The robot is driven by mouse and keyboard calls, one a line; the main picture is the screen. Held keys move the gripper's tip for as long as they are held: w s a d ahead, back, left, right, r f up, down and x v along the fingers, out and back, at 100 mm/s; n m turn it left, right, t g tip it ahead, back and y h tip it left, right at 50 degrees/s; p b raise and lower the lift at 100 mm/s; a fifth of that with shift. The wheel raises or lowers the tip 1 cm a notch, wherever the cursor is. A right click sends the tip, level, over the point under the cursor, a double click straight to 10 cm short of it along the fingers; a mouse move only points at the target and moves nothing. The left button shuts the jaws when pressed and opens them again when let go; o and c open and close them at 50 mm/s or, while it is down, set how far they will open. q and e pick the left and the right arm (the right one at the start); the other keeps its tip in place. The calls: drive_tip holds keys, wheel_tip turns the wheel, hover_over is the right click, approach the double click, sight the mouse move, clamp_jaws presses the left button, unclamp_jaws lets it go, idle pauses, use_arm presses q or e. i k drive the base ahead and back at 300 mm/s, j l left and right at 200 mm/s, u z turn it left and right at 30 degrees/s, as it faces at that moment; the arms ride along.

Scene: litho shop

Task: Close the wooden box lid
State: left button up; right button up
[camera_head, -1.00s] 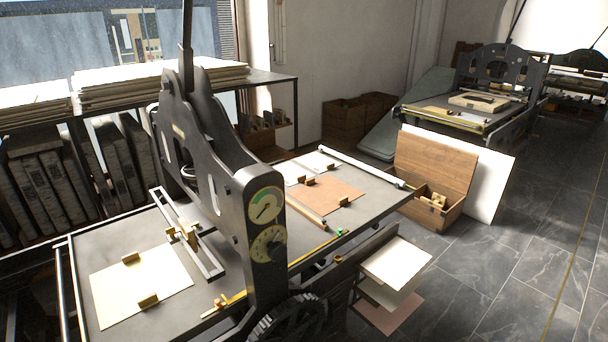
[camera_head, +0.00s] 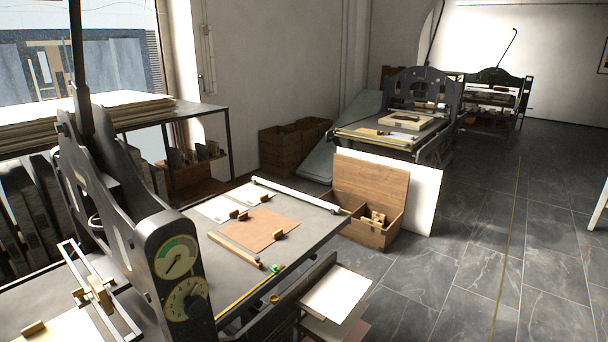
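The wooden box (camera_head: 367,232) stands on the tiled floor near the middle of the head view, just beyond the end of the press table. Its lid (camera_head: 371,185) is open, standing up at the back of the box and leaning slightly backward. Small light wooden pieces (camera_head: 374,219) show inside the box. The box's left side is partly hidden by the press table. Neither of my grippers is in view.
A lithography press (camera_head: 170,262) with two dials fills the left foreground. Its table (camera_head: 316,228) reaches toward the box. A white board (camera_head: 425,195) leans behind the lid. A second press (camera_head: 425,110) stands farther back. Tiled floor (camera_head: 470,235) is clear to the right.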

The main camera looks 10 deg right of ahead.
sight(379, 184)
drive_tip(key=i+l+z, duration=0.3)
drive_tip(key=z, duration=0.15)
drive_tip(key=i+l+z, duration=0.55)
drive_tip(key=i+z, duration=0.35)
drive_tip(key=i+l+z, duration=0.1)
drive_tip(key=i+z, duration=0.15)
drive_tip(key=i, duration=1.7)
drive_tip(key=i+u, duration=0.1)
drive_tip(key=i, duration=0.9)
drive_tip(key=i+u, duration=0.1)
drive_tip(key=i, duration=0.9)
drive_tip(key=i+l, duration=0.15)
drive_tip(key=i, duration=0.85)
drive_tip(key=i+u, duration=0.4)
drive_tip(key=i+l+u, duration=0.15)
drive_tip(key=u, duration=0.25)
drive_tip(key=i+l+u, duration=0.25)
drive_tip(key=i+u, duration=0.15)
drive_tip(key=i+l+u, duration=0.25)
drive_tip(key=u, duration=0.15)
drive_tip(key=i+l+u, duration=0.2)
drive_tip(key=u, duration=0.15)
drive_tip(key=i+l+u, duration=0.2)
drive_tip(key=l+u, duration=0.15)
drive_tip(key=i+l+u, duration=0.15)
drive_tip(key=l+u, duration=0.25)
drive_tip(key=i+l+u, duration=0.1)
drive_tip(key=l+u, duration=0.6)
drive_tip(key=i, duration=0.05)
